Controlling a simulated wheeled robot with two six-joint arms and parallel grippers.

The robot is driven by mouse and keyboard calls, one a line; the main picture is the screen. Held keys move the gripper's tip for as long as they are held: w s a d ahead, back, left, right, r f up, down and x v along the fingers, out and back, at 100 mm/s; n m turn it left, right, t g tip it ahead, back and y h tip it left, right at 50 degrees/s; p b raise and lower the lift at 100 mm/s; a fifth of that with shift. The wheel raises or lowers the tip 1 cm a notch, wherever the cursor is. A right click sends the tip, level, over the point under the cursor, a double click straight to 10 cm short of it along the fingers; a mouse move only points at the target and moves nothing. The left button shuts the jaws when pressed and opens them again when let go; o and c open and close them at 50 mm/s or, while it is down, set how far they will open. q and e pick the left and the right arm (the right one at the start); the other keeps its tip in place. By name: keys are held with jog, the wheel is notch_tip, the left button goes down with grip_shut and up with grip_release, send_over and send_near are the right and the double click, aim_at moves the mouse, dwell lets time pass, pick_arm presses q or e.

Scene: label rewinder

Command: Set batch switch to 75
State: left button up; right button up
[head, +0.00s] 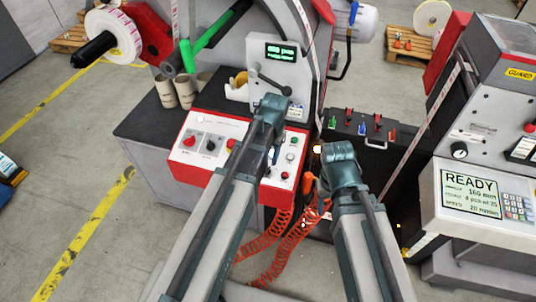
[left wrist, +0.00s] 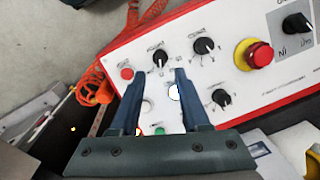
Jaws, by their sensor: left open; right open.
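The white control panel (head: 208,152) with red edges sits on the machine. In the left wrist view the panel (left wrist: 290,75) shows several black rotary knobs: one above the left fingertip (left wrist: 160,60), one above the right fingertip (left wrist: 203,46), one right of the fingers (left wrist: 221,97) and a larger one at top right (left wrist: 297,22). Their labels are too small to read, so I cannot tell which is the batch switch. My left gripper (left wrist: 158,76) is open and empty over the panel, fingertips just below the two upper knobs; contact is unclear. My right gripper (head: 339,165) is right of the panel, jaws mostly hidden.
A red emergency stop (left wrist: 253,55) on yellow and a small red button (left wrist: 127,73) are near the knobs. Orange coiled hoses (head: 262,240) hang below the panel. A black tool case (head: 365,135) stands behind my right gripper. The machine display (head: 281,52) rises behind.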

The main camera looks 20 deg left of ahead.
pick_arm(q)
notch_tip(320, 180, up, 7)
jog(key=p, duration=0.6)
jog(key=shift+d, duration=0.3)
pick_arm(e)
notch_tip(320, 180, up, 7)
pick_arm(q)
jog(key=shift+s, duration=0.1)
jog(key=s+d+f+b, duration=0.3)
jog(key=s+d, duration=0.6)
jog(key=s, duration=0.5)
jog(key=shift+g, duration=0.3)
pick_arm(e)
notch_tip(320, 180, down, 3)
pick_arm(q)
jog(key=shift+s, duration=0.1)
